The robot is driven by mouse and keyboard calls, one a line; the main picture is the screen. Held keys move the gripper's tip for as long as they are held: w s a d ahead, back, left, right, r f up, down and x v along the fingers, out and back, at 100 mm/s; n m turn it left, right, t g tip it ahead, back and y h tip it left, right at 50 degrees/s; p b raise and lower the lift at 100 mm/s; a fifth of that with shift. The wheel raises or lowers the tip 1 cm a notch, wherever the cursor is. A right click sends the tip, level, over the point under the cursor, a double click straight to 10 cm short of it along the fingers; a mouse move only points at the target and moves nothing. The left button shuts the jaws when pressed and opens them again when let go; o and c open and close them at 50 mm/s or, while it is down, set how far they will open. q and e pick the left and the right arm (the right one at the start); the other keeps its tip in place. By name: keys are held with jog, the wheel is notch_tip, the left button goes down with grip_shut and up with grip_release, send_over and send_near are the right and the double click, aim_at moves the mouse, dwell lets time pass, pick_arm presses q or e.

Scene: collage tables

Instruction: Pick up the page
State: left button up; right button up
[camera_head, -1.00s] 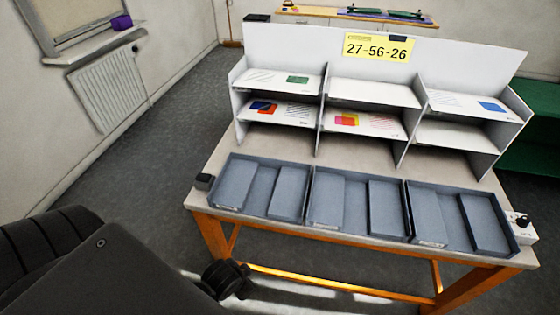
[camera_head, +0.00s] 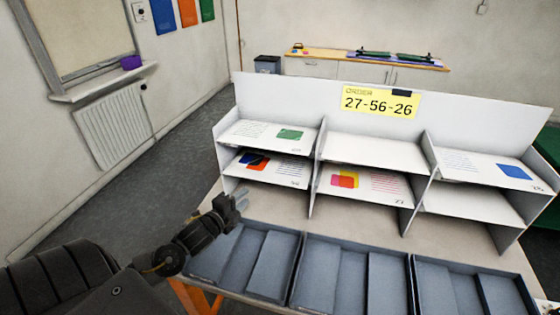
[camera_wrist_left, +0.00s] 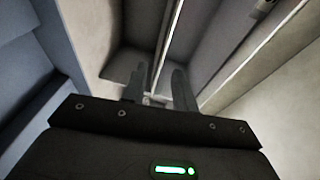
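Several printed pages lie flat in the white sorting rack (camera_head: 360,122). A page with pink and yellow blocks (camera_head: 368,186), marked 27, is lower middle. A page with a blue block (camera_head: 485,167) is top right. My left gripper (camera_head: 240,200) is empty, in front of and below the lower-left shelf, apart from the pages. In the left wrist view its two fingers (camera_wrist_left: 157,88) stand apart. My right gripper is out of view.
A yellow sign (camera_head: 380,103) on the rack reads 27-56-26. Blue-grey trays (camera_head: 345,262) with dividers stand along the table's front, with bare tabletop (camera_head: 285,205) between them and the rack. The top-middle (camera_head: 370,150) and lower-right (camera_head: 470,205) shelves are empty.

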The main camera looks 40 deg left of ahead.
aim_at(260, 180)
pick_arm(q)
jog(key=w+p, duration=0.1)
jog(key=w, duration=0.2)
jog(key=w+p, duration=0.1)
jog(key=w, duration=0.2)
jog(key=w+a+p, duration=0.1)
jog(key=w, duration=0.3)
jog(key=shift+f, duration=0.1)
jog(key=shift+w+f, duration=0.15)
jog(key=shift+w, duration=0.15)
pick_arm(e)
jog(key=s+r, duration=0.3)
pick_arm(q)
grip_shut()
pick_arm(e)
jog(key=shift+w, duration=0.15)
